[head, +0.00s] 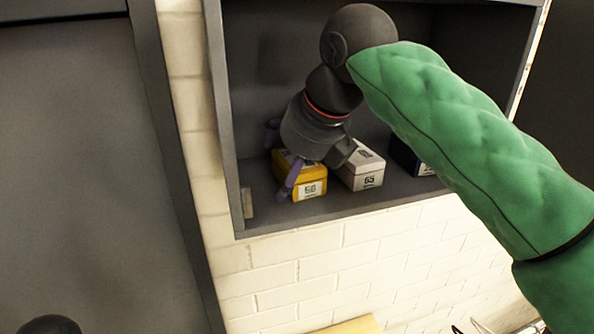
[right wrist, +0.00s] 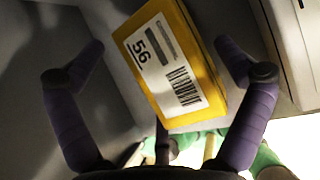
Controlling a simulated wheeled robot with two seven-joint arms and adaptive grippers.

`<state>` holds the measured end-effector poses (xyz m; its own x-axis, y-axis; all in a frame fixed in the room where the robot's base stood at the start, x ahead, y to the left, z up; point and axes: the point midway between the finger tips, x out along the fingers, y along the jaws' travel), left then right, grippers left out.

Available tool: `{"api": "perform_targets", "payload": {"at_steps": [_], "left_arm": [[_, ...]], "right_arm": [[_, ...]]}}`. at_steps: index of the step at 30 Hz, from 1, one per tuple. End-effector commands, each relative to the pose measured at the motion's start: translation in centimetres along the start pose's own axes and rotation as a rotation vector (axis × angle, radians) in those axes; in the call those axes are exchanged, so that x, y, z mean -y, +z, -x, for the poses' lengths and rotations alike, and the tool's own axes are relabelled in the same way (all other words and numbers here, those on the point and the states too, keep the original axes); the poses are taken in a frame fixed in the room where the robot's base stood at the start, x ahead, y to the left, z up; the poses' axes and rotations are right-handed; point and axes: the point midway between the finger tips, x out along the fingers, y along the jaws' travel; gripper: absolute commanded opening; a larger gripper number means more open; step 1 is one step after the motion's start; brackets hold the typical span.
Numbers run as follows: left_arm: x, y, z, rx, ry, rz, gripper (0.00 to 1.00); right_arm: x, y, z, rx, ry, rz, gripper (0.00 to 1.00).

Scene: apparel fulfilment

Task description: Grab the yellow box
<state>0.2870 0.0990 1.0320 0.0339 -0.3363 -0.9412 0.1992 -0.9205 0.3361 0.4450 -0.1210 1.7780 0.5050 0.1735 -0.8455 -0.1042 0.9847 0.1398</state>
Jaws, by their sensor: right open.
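The yellow box (head: 290,177) sits on the dark shelf, near its left wall, with a white label on its front. My right gripper (head: 279,163) is at the box, its purple fingers spread, one passing in front of the box's left side. In the right wrist view the yellow box (right wrist: 205,75), labelled 56, lies between the two open fingers of the gripper (right wrist: 160,50). A gap shows on the left finger's side; the right finger is close to the box, and I cannot tell whether it touches. My left gripper is not in view.
A white box (head: 360,170) labelled 65 stands just right of the yellow one, close to my gripper. A dark blue box (head: 407,158) stands farther right. The shelf (head: 335,207) has a side wall close on the left. A white brick wall (head: 300,275) is below.

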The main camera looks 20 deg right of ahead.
Motion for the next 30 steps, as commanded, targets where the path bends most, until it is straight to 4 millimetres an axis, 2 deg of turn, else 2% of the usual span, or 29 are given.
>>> {"api": "perform_targets", "payload": {"at_steps": [1, 6, 19, 25, 26, 27, 28, 30], "left_arm": [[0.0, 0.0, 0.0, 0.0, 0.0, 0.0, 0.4], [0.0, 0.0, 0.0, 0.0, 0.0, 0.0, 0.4], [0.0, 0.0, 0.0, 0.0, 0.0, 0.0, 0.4], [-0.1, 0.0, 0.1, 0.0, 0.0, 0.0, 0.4], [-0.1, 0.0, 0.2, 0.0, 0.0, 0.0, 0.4], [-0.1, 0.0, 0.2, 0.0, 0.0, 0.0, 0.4], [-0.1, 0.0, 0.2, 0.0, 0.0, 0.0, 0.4], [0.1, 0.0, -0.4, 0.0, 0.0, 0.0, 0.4]], "right_arm": [[0.0, 0.0, 0.1, 0.001, 0.0, 0.0, 0.94], [0.0, 0.0, 0.0, 0.0, 0.0, 0.0, 0.49], [-0.1, -0.1, -0.1, -0.007, -0.002, 0.002, 0.48], [-0.2, 0.4, 0.5, -0.006, -0.002, 0.002, 0.48], [-0.3, 0.6, 0.8, -0.005, -0.002, 0.001, 0.4], [-0.3, 0.8, 1.1, -0.005, -0.002, 0.001, 0.27], [-0.3, 0.8, 1.4, -0.003, -0.001, 0.001, 0.26], [0.1, -0.7, 2.1, 0.0, 0.001, 0.002, 0.26]]}}
